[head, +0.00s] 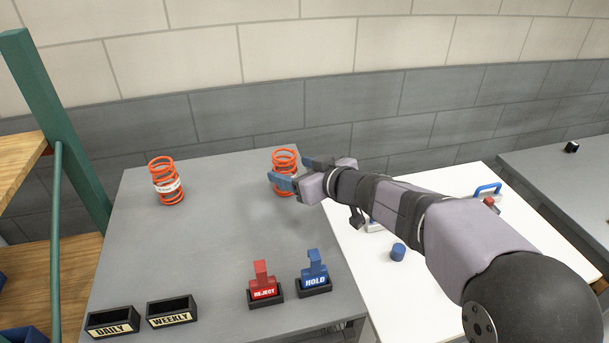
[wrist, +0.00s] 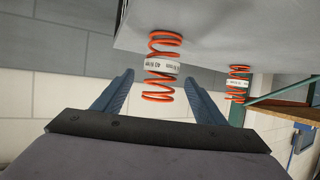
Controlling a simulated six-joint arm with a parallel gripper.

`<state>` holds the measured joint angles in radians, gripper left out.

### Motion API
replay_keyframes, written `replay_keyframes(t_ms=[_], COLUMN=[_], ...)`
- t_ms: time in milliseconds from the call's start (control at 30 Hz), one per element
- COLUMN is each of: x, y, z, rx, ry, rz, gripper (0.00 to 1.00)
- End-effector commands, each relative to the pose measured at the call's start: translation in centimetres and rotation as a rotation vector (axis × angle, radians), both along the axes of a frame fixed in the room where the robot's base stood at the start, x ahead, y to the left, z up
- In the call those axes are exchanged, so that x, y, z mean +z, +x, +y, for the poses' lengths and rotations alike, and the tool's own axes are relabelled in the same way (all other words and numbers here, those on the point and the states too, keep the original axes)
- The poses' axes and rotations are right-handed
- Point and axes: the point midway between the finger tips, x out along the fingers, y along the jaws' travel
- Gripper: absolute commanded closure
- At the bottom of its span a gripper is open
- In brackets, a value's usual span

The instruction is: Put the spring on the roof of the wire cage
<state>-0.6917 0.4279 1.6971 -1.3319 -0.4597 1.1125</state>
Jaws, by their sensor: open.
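An orange coil spring (head: 282,160) stands upright at the back right of the grey table. My gripper (head: 300,171) is open beside it, with one finger on each side in the picture. In the wrist view the spring (wrist: 160,68), with a white printed band, shows between my two open fingertips (wrist: 158,78), touching neither as far as I can tell. A second orange spring (head: 166,181) with a white band stands at the back left of the table. It also shows in the wrist view (wrist: 237,85). I cannot make out a wire cage in either view.
The grey table (head: 200,245) is clear in the middle. Red REJECT (head: 264,285) and blue HOLD (head: 313,274) stamps and DAILY (head: 113,322) and WEEKLY (head: 173,311) trays line its front. A white table (head: 365,285) at right holds a blue cylinder (head: 398,252).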

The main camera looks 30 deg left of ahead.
Motion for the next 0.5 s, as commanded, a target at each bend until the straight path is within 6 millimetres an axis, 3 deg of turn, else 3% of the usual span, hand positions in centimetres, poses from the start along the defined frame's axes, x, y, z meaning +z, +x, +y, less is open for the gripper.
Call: replay_keyframes(t_ms=[200, 500], x=[1.1, 1.6], y=[-1.0, -1.5], z=[-2.4, -3.5], rx=[-0.001, 0.000], ry=[0.001, 0.000], rz=[-0.001, 0.000], gripper=[0.35, 0.35])
